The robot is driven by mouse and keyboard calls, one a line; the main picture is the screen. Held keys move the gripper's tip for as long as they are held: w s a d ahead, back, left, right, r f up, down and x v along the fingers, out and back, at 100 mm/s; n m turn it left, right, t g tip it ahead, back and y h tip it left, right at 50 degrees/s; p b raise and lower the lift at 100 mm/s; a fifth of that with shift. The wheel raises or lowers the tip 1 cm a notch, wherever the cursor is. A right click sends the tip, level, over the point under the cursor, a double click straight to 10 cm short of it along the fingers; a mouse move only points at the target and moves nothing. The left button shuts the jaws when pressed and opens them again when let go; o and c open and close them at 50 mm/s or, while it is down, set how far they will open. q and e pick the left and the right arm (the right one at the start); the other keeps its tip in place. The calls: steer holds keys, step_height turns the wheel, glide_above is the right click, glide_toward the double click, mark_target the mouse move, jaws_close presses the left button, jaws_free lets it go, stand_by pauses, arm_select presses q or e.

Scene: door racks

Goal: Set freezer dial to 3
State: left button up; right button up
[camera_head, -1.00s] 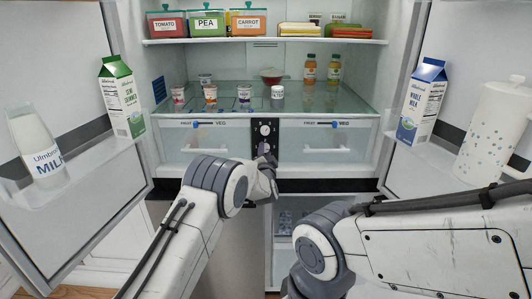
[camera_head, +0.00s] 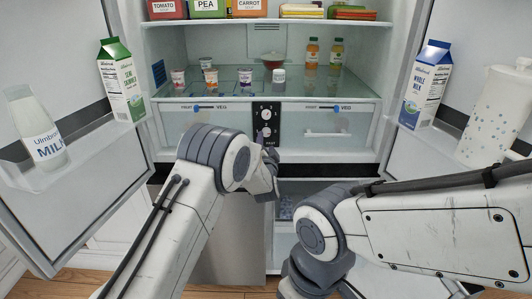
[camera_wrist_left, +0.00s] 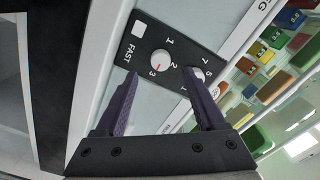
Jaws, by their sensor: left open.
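The dark control panel (camera_head: 267,123) is between the two drawers, with two white dials. The lower dial (camera_head: 266,131), next to the FAST button in the left wrist view, is numbered 1 to 3. I take it as the freezer dial (camera_wrist_left: 160,58); its red mark points toward the 3. The other dial (camera_wrist_left: 197,74) has higher numbers and is partly hidden by a finger. My left gripper (camera_wrist_left: 160,72) is open, its fingertips on either side of the freezer dial's near edge. Contact cannot be told. In the head view my left gripper (camera_head: 261,142) is just below the panel.
Clear drawers (camera_head: 335,122) flank the panel. A glass shelf (camera_head: 335,88) with cups and bottles is above. The open doors hold a green carton (camera_head: 122,80), a milk bottle (camera_head: 36,130), a blue carton (camera_head: 424,85) and a white pitcher (camera_head: 492,115).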

arm_select(q)
steer(key=shift+s, duration=2.55)
steer(key=s+a+f+n+g, duration=0.2)
steer(key=s+a+n+g, duration=0.3)
steer(key=s, duration=0.6)
steer(key=s+a+f+n+g, duration=0.2)
steer(key=s+a+g, duration=0.4)
steer(key=s, duration=0.6)
steer(key=s+a+f+n+g, duration=0.2)
steer(key=s+a+n+g, duration=0.2)
steer(key=s+a, duration=0.5)
steer(key=s+d+r+m+g+h+p, duration=0.1)
steer(key=s+d+r+m+g+p, duration=0.2)
steer(key=s+d+r+m+p, duration=0.4)
steer(key=s+d+r+p, duration=0.3)
steer(key=s+d+r, duration=0.5)
steer(key=s+r, duration=0.1)
steer(key=shift+s+d+r, duration=0.15)
steer(key=shift+d+r, duration=0.2)
